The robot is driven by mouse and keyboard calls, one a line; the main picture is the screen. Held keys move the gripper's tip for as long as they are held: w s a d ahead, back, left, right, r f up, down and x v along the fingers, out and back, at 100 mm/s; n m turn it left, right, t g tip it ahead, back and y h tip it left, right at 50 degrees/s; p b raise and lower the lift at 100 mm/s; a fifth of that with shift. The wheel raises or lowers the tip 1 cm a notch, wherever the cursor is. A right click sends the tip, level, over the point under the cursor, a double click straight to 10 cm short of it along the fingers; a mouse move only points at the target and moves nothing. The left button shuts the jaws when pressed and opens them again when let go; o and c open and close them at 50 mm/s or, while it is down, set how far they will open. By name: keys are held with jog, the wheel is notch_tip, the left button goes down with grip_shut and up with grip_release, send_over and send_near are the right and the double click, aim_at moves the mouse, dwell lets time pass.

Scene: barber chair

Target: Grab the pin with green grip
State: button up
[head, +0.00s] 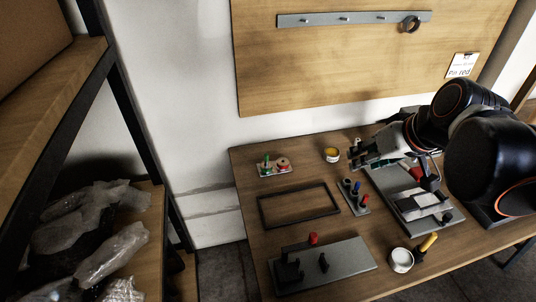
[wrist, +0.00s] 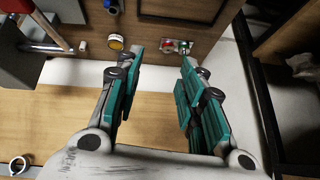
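A small light tray (head: 284,171) lies near the table's back left corner. A small green-topped piece (head: 266,160), probably the green-grip pin, stands on it beside a reddish round piece (head: 282,162). In the wrist view the green piece (wrist: 184,47) shows small beyond my fingers, next to a red piece (wrist: 168,45); its shape is too small to make out. My gripper (head: 362,155) is over the back right of the table, well right of the tray. In the wrist view it (wrist: 153,68) is open, with teal pads apart and nothing between them.
A yellow-banded can (head: 331,155) stands between the tray and my gripper. A black frame (head: 328,213), a small holder with blue and red pieces (head: 355,199) and grey clamp fixtures (head: 350,257) occupy the table. A white can (head: 401,260) and yellow-handled tool (head: 428,242) are in front.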

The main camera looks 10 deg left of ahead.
jog(key=w+a+f+n+g+y+b, duration=0.1)
jog(key=w+a+f+n+y, duration=0.2)
jog(key=w+a+f, duration=0.45)
jog(key=w+a+f+n+g+y+b, duration=0.15)
jog(key=w+a+n, duration=0.3)
jog(key=w, duration=0.55)
jog(key=n+g+y+b, duration=0.1)
jog(key=n+g+y, duration=0.1)
jog(key=n+y, duration=0.3)
send_near(266, 154)
jog(key=x, duration=0.2)
jog(key=shift+w+a+f+n+y, duration=0.15)
jog(key=shift+a+f+n+y, duration=0.1)
jog(key=shift+a+f, duration=0.35)
jog(key=b+x, duration=0.1)
jog(key=x, duration=0.2)
jog(key=b+x, duration=0.2)
jog(key=x, duration=0.1)
jog(key=shift+a+f, duration=0.2)
jog(key=shift+f, duration=0.15)
jog(key=shift+r, duration=0.1)
grip_shut()
